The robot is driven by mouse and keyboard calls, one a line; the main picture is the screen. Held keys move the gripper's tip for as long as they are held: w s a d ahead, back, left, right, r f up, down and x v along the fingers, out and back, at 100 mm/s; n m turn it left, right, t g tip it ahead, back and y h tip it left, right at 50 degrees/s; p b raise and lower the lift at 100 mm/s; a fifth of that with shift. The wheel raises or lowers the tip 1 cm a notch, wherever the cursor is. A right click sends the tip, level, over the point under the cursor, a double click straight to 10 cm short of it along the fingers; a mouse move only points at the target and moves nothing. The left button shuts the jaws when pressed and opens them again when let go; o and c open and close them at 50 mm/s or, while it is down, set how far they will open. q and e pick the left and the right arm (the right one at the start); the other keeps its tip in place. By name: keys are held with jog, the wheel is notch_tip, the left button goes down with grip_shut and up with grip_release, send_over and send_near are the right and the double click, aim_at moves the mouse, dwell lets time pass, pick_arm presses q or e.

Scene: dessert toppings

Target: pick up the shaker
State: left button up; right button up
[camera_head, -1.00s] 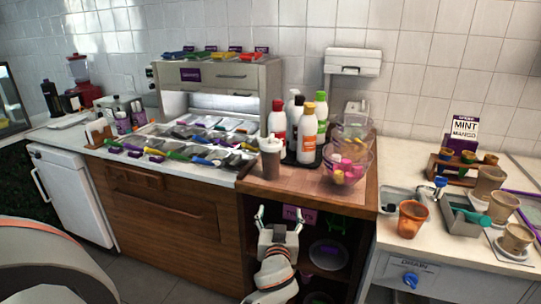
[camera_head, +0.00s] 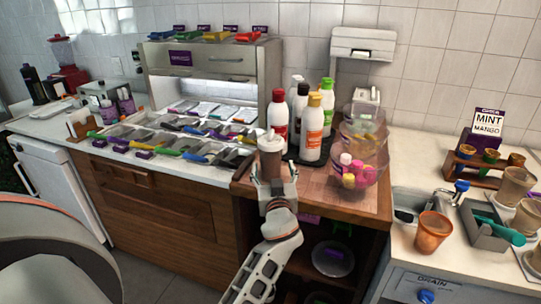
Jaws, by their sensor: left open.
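The shaker (camera_head: 270,158), a brown container with a pale lid, stands upright near the left front edge of the wooden counter. My left gripper (camera_head: 273,170) comes up from below in front of it. Its jaws are open, with one finger to each side of the shaker's lower part. I cannot tell whether the fingers touch it. The gripper's palm hides the shaker's base. My right gripper is not in view.
Several sauce bottles (camera_head: 314,128) stand on a dark tray just right of the shaker. The topping bins (camera_head: 175,140) lie to the left.

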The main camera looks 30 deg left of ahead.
pick_arm(q)
jog(key=p+x, duration=0.1)
jog(key=x, duration=0.4)
jog(key=shift+w+a, duration=0.2)
jog(key=shift+a, duration=0.2)
jog(key=c, duration=1.4)
jog(key=shift+c, duration=0.4)
jog(key=shift+r, duration=0.15)
